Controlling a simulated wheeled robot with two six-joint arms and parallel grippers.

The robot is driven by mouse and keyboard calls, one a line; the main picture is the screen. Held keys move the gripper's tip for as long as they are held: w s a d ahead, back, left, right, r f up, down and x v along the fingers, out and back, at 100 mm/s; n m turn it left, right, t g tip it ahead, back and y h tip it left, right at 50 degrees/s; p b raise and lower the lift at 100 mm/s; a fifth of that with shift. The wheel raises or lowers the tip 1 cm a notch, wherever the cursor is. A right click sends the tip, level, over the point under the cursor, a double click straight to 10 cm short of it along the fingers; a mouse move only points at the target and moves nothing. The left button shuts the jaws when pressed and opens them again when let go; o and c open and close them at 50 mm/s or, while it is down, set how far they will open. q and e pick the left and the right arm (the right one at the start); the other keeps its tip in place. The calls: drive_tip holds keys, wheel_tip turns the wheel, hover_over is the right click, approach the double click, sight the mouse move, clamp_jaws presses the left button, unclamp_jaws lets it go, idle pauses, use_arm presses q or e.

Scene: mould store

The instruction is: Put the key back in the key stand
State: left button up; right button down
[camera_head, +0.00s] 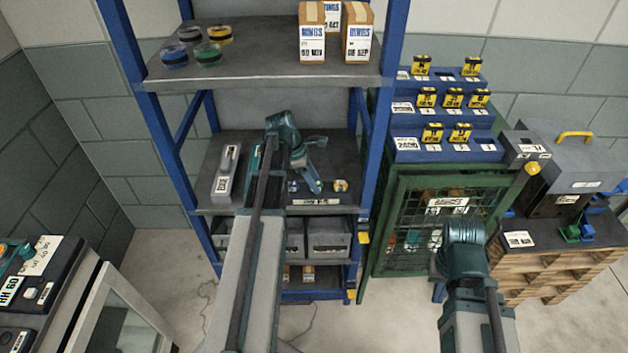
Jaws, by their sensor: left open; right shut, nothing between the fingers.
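A blue stepped stand (440,153) with numbered white labels stands on the green mesh cabinet at the right. Several yellow-and-black tagged pieces (453,98), perhaps keys, sit on its steps. The middle of the top step and the right end of the bottom step look empty. I cannot make out a loose key for certain. My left gripper (317,186) is open over the middle shelf, between small blue-and-yellow items (341,186). My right gripper (440,240) is shut and empty in front of the mesh cabinet; my wrist mostly hides its fingers.
The blue-framed shelf unit (385,45) has uprights near my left arm. A grey labelled block (228,172) lies on the middle shelf, with grey bins (328,240) below. The green cabinet (385,250) is close to my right arm. A grey machine (565,160) stands farther right.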

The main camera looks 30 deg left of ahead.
use_arm(q)
drive_tip(key=p+v, duration=0.7)
drive_tip(key=shift+r, duration=0.3)
drive_tip(key=s+d+m+g+y, duration=0.1)
drive_tip(key=s+d+m, duration=0.4)
drive_tip(key=d+m, duration=0.4)
drive_tip(key=s+d+f+m+y, duration=0.1)
drive_tip(key=s+d+m, duration=0.3)
drive_tip(key=d+m, duration=0.5)
drive_tip(key=s+d+m+g+y, duration=0.1)
drive_tip(key=s+d+m+y, duration=0.2)
drive_tip(key=d+m, duration=0.7)
drive_tip(key=s+d, duration=0.2)
drive_tip(key=d, duration=0.3)
drive_tip(key=shift+s+d+f+g, duration=0.2)
drive_tip(key=shift+s+f+g, duration=0.1)
drive_tip(key=shift+s, duration=0.1)
